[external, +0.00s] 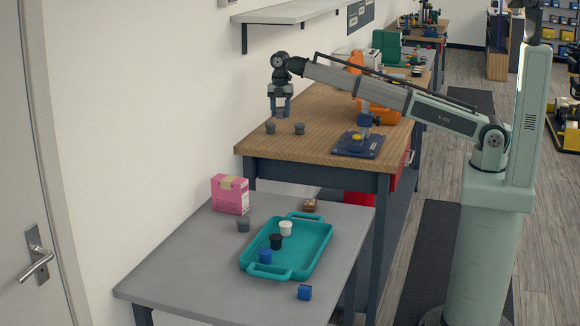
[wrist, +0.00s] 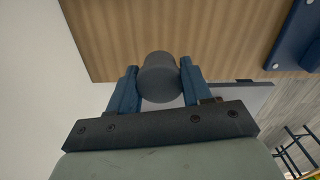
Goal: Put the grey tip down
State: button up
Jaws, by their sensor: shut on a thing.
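My gripper (external: 281,112) is over the near left end of the wooden bench, pointing down. In the wrist view its two blue fingers are shut on a grey tip (wrist: 158,80), a short cylinder. The held tip is hard to make out between the fingers in the external view. Two grey tips, one at left (external: 270,128) and one at right (external: 299,129), show on the bench just below my gripper. Another grey tip (external: 243,225) stands on the grey table beside the teal tray (external: 312,246).
The tray holds a white, a black and a blue tip. A pink box (external: 230,194), a small brown block (external: 310,205) and a blue cube (external: 304,292) are on the grey table (external: 190,265). A dark blue fixture (external: 358,145) stands right on the wooden bench (external: 320,110). A wall shelf is above.

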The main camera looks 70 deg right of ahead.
aim_at(280, 143)
jog(key=shift+f, duration=5)
jog(key=shift+f, duration=0.15)
jog(key=o, duration=1)
notch_tip(280, 143, up, 12)
jog(key=shift+r, duration=0.2)
